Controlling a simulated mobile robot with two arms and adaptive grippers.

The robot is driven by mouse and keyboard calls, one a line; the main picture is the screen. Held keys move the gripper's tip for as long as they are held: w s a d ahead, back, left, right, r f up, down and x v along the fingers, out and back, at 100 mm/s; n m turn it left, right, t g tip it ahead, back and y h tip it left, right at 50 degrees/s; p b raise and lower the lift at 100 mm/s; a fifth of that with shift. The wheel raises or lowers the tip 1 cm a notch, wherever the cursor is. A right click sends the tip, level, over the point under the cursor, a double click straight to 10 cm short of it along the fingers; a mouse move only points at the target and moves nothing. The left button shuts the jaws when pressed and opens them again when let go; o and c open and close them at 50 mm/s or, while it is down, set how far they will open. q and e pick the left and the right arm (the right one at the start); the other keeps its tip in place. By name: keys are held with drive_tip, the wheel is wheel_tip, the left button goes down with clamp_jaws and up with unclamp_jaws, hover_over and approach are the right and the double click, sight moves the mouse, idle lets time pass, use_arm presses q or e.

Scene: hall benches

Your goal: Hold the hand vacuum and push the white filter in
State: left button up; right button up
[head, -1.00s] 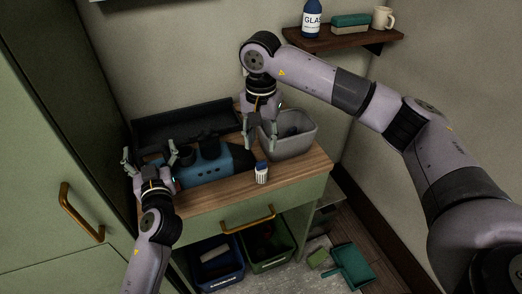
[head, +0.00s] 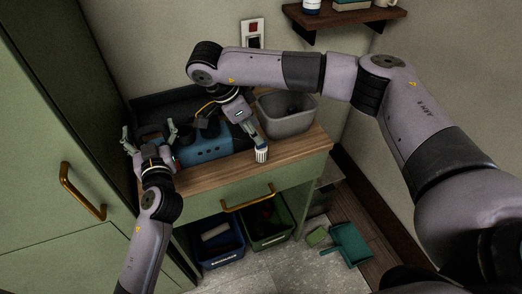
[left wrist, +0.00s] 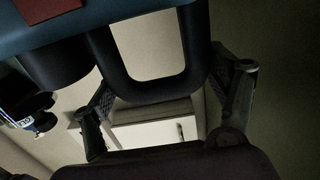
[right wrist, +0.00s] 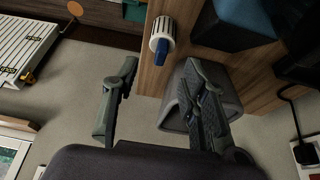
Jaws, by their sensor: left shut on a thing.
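The blue and black hand vacuum (head: 205,150) lies on the wooden bench top. My left gripper (head: 150,142) is shut on its dark handle at the left end. The handle loop (left wrist: 150,95) fills the space between the fingers in the left wrist view. The small white ribbed filter (head: 261,156) stands on the bench near the front edge, right of the vacuum. The right wrist view shows the filter (right wrist: 161,45) with its blue tab. My right gripper (head: 253,138) is close above the filter, its fingers open and apart in the right wrist view (right wrist: 160,75).
A grey bin (head: 287,125) stands at the bench's right back, close to my right gripper. A black tray (head: 150,105) lies behind the vacuum. Blue and green crates (head: 285,237) sit below the drawer. A wall shelf (head: 345,27) hangs above right.

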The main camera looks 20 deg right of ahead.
sight(264, 146)
drive_tip(key=x, duration=0.9)
drive_tip(key=shift+d+f, duration=0.15)
drive_tip(key=shift+f, duration=0.15)
drive_tip(key=c, duration=0.9)
drive_tip(key=shift+o, duration=0.2)
drive_tip(key=shift+r, duration=0.15)
